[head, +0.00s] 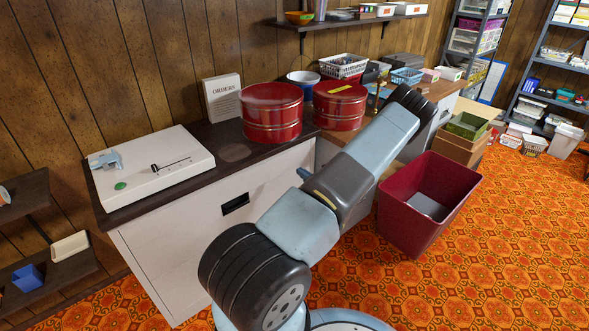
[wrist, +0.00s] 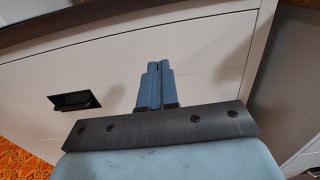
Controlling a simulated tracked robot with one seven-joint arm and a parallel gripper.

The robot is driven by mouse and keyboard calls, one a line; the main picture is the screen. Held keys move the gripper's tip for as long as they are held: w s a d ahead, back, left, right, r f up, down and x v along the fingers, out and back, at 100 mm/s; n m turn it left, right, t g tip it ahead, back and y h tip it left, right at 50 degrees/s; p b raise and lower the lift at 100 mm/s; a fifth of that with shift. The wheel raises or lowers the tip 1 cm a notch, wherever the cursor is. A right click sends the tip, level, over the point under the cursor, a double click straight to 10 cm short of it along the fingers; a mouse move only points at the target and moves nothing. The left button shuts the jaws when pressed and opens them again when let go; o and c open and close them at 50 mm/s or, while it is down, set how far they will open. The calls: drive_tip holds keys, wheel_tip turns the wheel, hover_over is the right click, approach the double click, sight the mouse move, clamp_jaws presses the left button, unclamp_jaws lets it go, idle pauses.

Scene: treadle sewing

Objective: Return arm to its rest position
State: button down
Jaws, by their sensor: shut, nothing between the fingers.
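My gripper (wrist: 159,68) shows in the wrist view with its two blue-grey fingers together and nothing between them. It points at the white cabinet front (wrist: 195,50), with a black recessed handle (wrist: 75,102) to its left. I cannot tell how far the fingertips are from the cabinet. In the head view my arm is folded in front of the cabinet (head: 185,245), reaching up and to the right. Most of the gripper is hidden behind my arm there.
A maroon bin (head: 425,205) stands on the orange patterned carpet, close right of my arm. Open carpet lies at the right (head: 500,260).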

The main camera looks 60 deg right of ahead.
drive_tip(key=shift+v, duration=1.85)
